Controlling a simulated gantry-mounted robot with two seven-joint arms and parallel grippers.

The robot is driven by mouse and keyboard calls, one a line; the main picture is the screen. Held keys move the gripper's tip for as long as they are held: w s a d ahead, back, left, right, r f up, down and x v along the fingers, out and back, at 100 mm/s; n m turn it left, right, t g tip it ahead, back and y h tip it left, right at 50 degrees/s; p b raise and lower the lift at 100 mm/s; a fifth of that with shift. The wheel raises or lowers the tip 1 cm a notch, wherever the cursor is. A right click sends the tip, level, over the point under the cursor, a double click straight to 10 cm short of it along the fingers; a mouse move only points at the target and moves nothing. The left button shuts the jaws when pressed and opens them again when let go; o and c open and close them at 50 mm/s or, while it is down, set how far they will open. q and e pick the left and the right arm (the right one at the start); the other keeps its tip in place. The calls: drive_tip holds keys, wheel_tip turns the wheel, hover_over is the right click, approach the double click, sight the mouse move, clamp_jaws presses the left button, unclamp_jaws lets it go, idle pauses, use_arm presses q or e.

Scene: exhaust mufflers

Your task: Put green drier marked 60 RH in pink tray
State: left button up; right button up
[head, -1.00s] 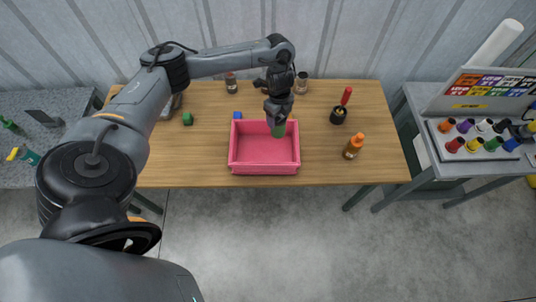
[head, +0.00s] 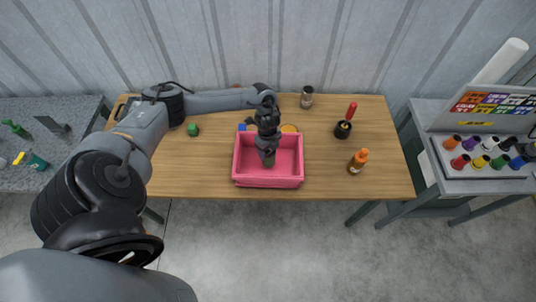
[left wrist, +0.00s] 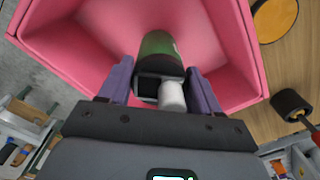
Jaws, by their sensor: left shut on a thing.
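The pink tray (head: 268,182) stands on the wooden table near its front edge; its pink walls also show in the left wrist view (left wrist: 60,45). My left gripper (head: 268,155) points down inside the tray outline. It is shut on the green drier (left wrist: 157,47), a dark green cylinder held between the purple fingers in the left wrist view. In the head view the drier is mostly hidden by the gripper, with its lower end (head: 268,161) low in the tray. I cannot tell whether it touches the floor. Its marking is unreadable. My right gripper is not in view.
An orange bottle (head: 358,161) and a black holder with a red-handled tool (head: 343,129) stand right of the tray. A jar (head: 307,97) stands at the back. The front right of the table is clear.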

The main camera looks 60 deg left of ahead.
use_arm(q)
drive_tip(key=shift+f, duration=1.95)
drive_tip(key=shift+f, duration=0.1)
drive_tip(key=o, duration=1.1)
drive_tip(key=shift+o, duration=0.2)
